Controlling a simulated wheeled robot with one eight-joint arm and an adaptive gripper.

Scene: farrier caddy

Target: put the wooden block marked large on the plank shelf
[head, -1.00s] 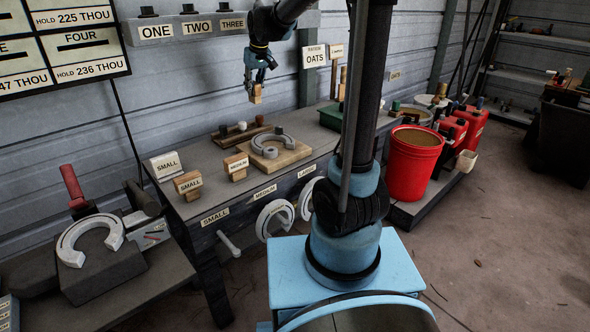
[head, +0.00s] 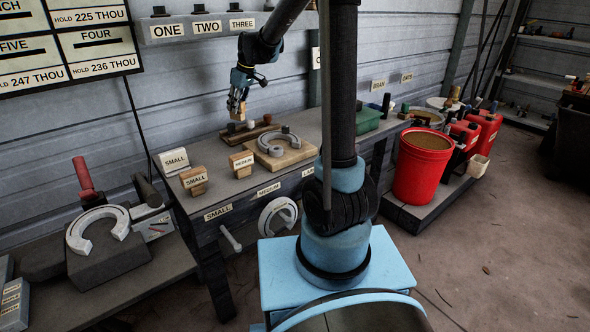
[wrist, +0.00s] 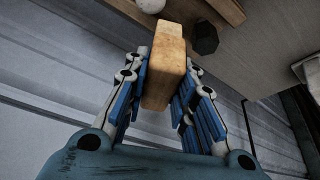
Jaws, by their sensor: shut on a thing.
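My gripper (head: 237,112) is shut on a plain wooden block (head: 234,103) and holds it in the air above the back of the workbench (head: 225,196). In the wrist view the block (wrist: 165,65) stands between the blue finger pads; no marking shows on its visible faces, so I cannot read its size. Blocks marked small (head: 193,180) and medium (head: 241,164) stand on the bench. A ledge on the wall (head: 205,27), labelled one, two and three, is up behind my gripper; I cannot tell whether it is the plank shelf.
A wooden board with a horseshoe (head: 290,160) and a strip with small round pieces (head: 250,132) lie on the bench below the block. A small sign (head: 174,161) stands at its left end. A red bucket (head: 421,170) stands right, beyond my column.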

